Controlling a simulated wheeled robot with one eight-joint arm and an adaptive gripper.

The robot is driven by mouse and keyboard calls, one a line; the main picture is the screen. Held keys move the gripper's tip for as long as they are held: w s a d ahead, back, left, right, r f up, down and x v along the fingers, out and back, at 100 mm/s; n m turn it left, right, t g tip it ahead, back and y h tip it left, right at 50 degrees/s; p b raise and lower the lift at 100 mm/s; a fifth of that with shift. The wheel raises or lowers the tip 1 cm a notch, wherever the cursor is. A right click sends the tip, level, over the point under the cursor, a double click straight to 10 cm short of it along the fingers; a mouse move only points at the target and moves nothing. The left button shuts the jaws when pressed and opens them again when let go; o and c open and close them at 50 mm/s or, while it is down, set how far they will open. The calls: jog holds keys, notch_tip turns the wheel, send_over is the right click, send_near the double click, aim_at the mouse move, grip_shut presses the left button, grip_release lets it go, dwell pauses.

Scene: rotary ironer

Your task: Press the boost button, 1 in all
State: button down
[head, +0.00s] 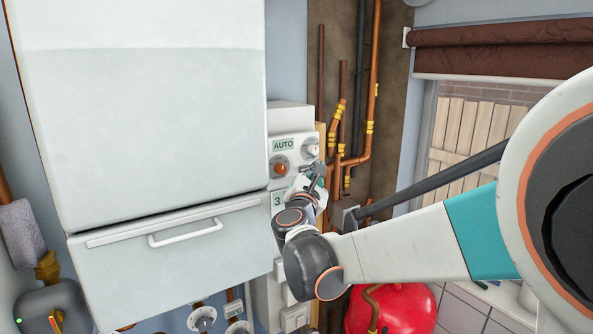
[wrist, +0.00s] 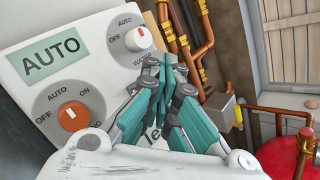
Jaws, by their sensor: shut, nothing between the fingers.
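A white control unit (head: 292,120) shows an AUTO label (head: 284,145), an orange-red knob (head: 281,168) and a white knob (head: 310,148). In the wrist view the orange-red knob (wrist: 73,115) has OFF, AUTO and ON around it. The white knob (wrist: 138,39) has OFF and AUTO around it and part of the word WATER. My gripper (head: 319,170) is in front of the panel's lower right. In the wrist view my gripper (wrist: 168,68) is shut and empty, just right of the white knob. No button marked boost can be made out; my gripper hides part of the panel.
Copper pipes (head: 374,85) run up the wall right of the panel. A white cabinet (head: 150,110) with a handled drawer front (head: 180,245) fills the left. A red tank (head: 400,308) stands low on the right. White boxes (head: 294,317) sit below the panel.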

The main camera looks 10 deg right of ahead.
jog(key=shift+w+a, duration=0.1)
jog(key=shift+w, duration=0.05)
dwell(0.4)
jog(key=shift+w+a, duration=0.1)
jog(key=shift+w, duration=0.15)
jog(key=shift+w+a+b, duration=0.15)
jog(key=shift+w+b, duration=0.15)
jog(key=shift+b, duration=0.05)
dwell(0.8)
jog(key=shift+s+d, duration=0.35)
jog(key=shift+s, duration=0.35)
jog(key=s, duration=0.1)
jog(key=s+d, duration=0.1)
jog(key=s, duration=0.1)
jog(key=s+d, duration=0.1)
jog(key=shift+s, duration=0.4)
dwell(0.7)
